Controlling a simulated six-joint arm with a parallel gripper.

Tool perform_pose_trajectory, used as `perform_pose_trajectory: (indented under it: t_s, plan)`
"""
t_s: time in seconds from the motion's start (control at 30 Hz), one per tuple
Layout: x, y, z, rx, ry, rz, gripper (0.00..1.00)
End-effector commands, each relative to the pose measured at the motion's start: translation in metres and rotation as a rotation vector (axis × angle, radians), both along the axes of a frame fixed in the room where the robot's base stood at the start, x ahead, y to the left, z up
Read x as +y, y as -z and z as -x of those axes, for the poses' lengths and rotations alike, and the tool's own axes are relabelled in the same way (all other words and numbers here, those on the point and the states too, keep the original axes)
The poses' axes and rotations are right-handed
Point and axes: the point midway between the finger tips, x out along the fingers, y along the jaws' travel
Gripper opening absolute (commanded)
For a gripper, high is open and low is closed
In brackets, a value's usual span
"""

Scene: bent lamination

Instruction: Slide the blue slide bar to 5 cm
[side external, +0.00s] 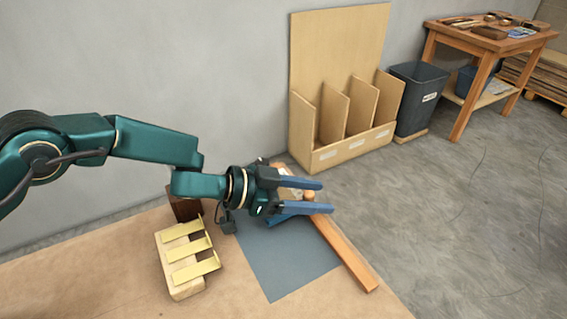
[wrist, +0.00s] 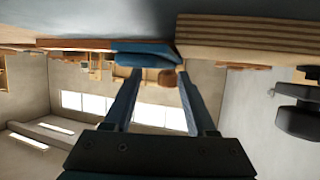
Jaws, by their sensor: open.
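My gripper (side external: 327,198) is open, its two blue fingers pointing right above the grey mat and wooden rail. In the wrist view my gripper (wrist: 158,72) is seen from behind with a gap between its fingers. A blue piece, seemingly the blue slide bar (side external: 283,219), shows partly below the lower finger. In the wrist view the blue piece (wrist: 147,50) lies across the ends of the fingers; I cannot tell whether they touch it. A round brown knob (side external: 308,195) shows between the fingers. No scale marks are readable.
A long wooden rail (side external: 350,262) lies along the right of the grey mat (side external: 285,262). A pale block with brass strips (side external: 185,285) and a dark brown block (side external: 183,209) stand left. A wooden divider rack (side external: 345,155) and dark bin (side external: 418,95) stand behind. The mat's front is clear.

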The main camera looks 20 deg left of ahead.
Motion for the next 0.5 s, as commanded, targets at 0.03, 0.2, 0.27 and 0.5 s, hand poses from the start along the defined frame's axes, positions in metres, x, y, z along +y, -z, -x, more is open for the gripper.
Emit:
perform_pose_trajectory:
  t_s: [0.03,0.2,0.27,0.5]
  plan:
    - [-0.005,0.000,0.005,0.003,0.003,0.002,0.57]
    - [-0.026,0.000,0.025,0.003,0.006,0.003,0.57]
    - [-0.033,0.000,0.034,0.004,0.005,0.001,0.57]
    - [-0.066,0.000,0.066,0.002,0.006,0.001,0.57]
